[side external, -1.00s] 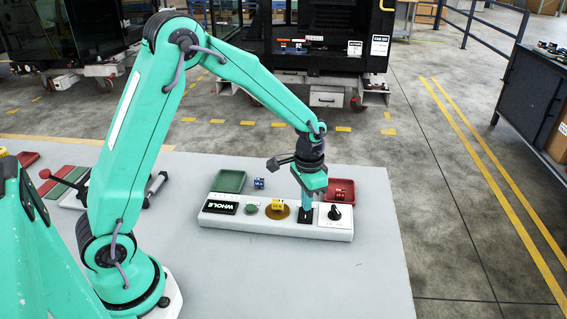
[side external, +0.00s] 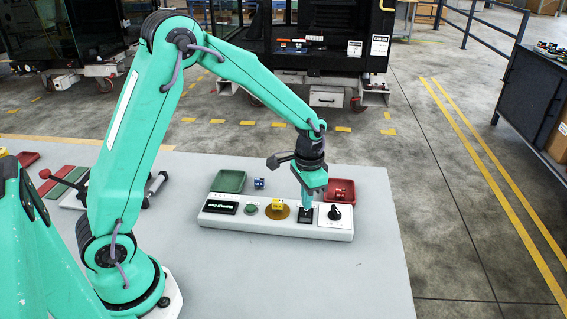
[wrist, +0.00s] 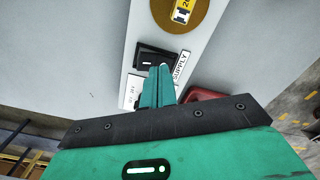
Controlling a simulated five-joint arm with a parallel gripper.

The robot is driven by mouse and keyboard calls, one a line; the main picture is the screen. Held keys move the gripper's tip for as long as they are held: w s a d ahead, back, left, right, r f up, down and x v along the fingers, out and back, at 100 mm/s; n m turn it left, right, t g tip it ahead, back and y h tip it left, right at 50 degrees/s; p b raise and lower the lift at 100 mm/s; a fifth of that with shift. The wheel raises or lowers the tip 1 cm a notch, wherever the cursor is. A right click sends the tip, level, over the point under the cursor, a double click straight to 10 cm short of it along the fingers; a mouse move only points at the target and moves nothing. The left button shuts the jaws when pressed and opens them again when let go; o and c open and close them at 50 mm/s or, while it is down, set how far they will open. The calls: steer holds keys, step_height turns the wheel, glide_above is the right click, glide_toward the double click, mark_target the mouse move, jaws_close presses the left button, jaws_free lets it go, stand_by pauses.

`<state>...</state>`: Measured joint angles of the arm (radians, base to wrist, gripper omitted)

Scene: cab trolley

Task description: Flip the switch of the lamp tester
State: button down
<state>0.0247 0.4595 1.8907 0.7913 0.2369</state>
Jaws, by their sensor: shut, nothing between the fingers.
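The lamp tester (side external: 230,220) is a long white box on the grey table, with a dark display (side external: 220,207) at its left end. Its switch is a black rocker (side external: 304,218) in a black frame, between the brass disc and the knob. In the wrist view the rocker (wrist: 147,62) has a white mark and a "SUPPLY" label (wrist: 181,66) beside it. My gripper (side external: 306,208) points down at the switch, shut and empty. In the wrist view its fingertips (wrist: 162,70) overlap the frame's edge. I cannot tell whether they touch it.
A yellow block (side external: 278,204) sits on the brass disc (side external: 269,215). A black knob (side external: 335,212) is right of the switch. A green tray (side external: 229,181), a blue block (side external: 259,183) and a red tray (side external: 341,186) stand behind the tester. The table's front is clear.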

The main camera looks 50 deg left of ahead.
mark_target(306, 211)
step_height(306, 211, up, 6)
steer(key=shift+f, duration=0.1)
stand_by(0.8)
stand_by(0.3)
steer(key=s+r+n+t, duration=0.1)
steer(key=s+r+t, duration=0.1)
steer(key=s+r, duration=0.2)
steer(key=s+r+n+t, duration=0.1)
steer(key=s+r, duration=0.3)
steer(key=s, duration=0.6)
steer(key=s+a+r+n+t, duration=0.1)
steer(key=s+r+t, duration=0.1)
steer(key=s+r, duration=0.2)
steer(key=s, duration=0.3)
steer(key=shift+s+r+t, duration=0.25)
steer(key=shift+r+t, duration=0.05)
steer(key=shift+r, duration=0.1)
